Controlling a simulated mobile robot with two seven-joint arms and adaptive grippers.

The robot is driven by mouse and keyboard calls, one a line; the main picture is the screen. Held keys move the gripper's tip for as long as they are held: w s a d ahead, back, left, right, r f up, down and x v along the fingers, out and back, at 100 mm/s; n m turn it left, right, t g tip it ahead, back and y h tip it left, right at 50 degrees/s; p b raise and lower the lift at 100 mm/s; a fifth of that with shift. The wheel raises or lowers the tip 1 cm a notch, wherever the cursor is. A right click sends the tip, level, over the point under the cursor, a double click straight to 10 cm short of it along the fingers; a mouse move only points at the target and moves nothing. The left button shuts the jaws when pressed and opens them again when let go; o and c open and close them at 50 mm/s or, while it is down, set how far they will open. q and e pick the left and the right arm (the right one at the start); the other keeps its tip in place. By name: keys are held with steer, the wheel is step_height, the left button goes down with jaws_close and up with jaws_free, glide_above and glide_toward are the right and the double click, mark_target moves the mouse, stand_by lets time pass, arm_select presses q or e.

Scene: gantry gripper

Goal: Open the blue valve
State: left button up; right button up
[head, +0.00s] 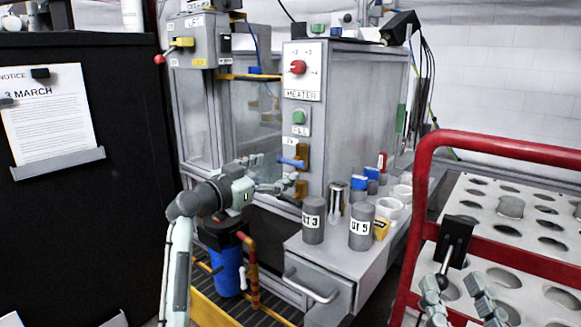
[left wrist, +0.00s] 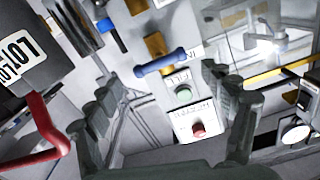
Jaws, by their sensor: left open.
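The blue valve (head: 290,162) is a small blue bar handle on a brass fitting, on the front of the grey machine below the green FILL button. In the left wrist view the blue handle (left wrist: 160,62) lies slightly tilted, beyond and between the fingers. My left gripper (head: 272,176) is open and empty, just in front of and left of the valve; the fingers do not appear to touch it. In the left wrist view its two fingers (left wrist: 162,88) stand wide apart. My right gripper (head: 458,287) is at the bottom right, fingers apart and empty.
A red HEATER knob (head: 298,67) and green FILL button (head: 299,117) sit above the valve. Grey labelled cylinders (head: 361,226) stand on the counter to the right. A red-railed cart (head: 500,148) with a holed tray is at right. A blue filter housing (head: 226,270) is below.

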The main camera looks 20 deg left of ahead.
mark_target(288, 163)
arm_select(q)
steer(key=x, duration=0.5)
steer(key=shift+d, duration=0.1)
steer(key=c, duration=0.9)
